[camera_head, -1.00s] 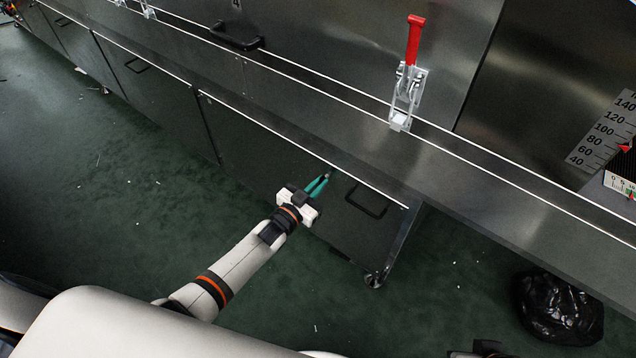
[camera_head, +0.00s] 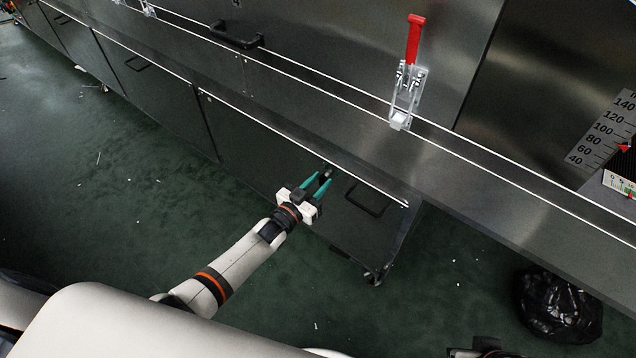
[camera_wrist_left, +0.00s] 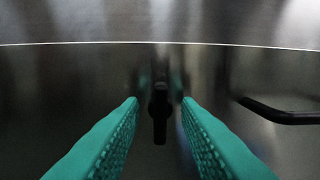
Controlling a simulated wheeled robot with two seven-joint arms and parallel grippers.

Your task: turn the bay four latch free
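The bay four latch is a small upright black turn handle on the dark lower panel. In the left wrist view the latch (camera_wrist_left: 160,113) stands upright between my two teal fingertips, farther off than they are, with a gap on each side. In the head view the latch (camera_head: 328,172) is a small dark shape at the fingertips, partly hidden by them. My left gripper (camera_head: 322,180) is open and empty in front of the panel; it also shows in the left wrist view (camera_wrist_left: 160,102). A dark part at the bottom edge of the head view may belong to my right arm.
A black bar handle (camera_head: 368,198) sits on the same panel, right of the latch; it also shows in the left wrist view (camera_wrist_left: 280,112). A ledge overhangs the panel. A red-handled clamp (camera_head: 413,70) stands above. A black bag (camera_head: 558,308) lies on the green floor.

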